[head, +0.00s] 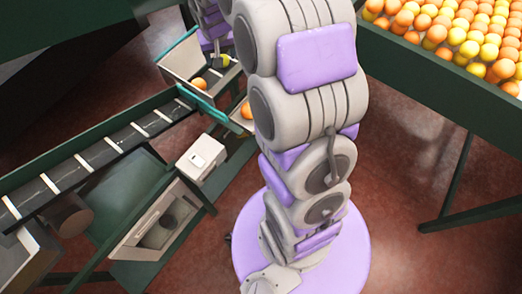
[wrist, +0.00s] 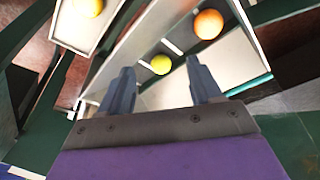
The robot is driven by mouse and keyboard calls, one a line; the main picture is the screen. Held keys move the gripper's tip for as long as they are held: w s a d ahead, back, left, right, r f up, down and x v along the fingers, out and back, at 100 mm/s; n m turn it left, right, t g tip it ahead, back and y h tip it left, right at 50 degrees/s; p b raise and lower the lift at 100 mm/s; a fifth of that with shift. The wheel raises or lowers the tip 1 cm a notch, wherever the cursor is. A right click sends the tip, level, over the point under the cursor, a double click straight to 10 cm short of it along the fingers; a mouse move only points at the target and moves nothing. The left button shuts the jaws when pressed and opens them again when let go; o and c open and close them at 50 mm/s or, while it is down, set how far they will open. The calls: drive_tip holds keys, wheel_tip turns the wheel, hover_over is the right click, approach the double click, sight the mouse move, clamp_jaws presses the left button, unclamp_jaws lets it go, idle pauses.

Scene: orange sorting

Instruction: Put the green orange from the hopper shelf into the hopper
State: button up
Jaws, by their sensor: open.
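The green orange (head: 222,60) is yellow-green and sits just below my gripper (head: 217,45) in the head view. In the wrist view the green orange (wrist: 161,64) shows beyond the fingertips, in the gap between them. My gripper (wrist: 162,78) is open and nothing is held. The pale hopper (head: 176,60) with a teal front edge is at upper left in the head view. An orange fruit (head: 199,83) lies there, left of and below the green one; the wrist view shows an orange fruit (wrist: 208,24) right of it. I cannot tell exactly where shelf and hopper meet.
A second orange fruit (head: 247,109) lies in a tray partly hidden by my arm. A slatted conveyor (head: 105,152) runs up to the hopper from the left. A large bin of fruit (head: 455,35) stands at upper right.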

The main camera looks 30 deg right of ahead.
drive_tip(key=s+a+r+n+g, duration=0.1)
drive_tip(key=s+a+r, duration=0.1)
drive_tip(key=s, duration=1)
drive_tip(key=s+a+r+n+g, duration=0.1)
drive_tip(key=s+a, duration=0.4)
drive_tip(key=s, duration=0.8)
drive_tip(key=s+a+r+n+g+y, duration=0.1)
drive_tip(key=s+a+r+g, duration=0.2)
drive_tip(key=s, duration=0.9)
drive_tip(key=shift+s+a+r, duration=0.2)
drive_tip(key=shift+s+a, duration=0.1)
drive_tip(key=shift+a, duration=0.1)
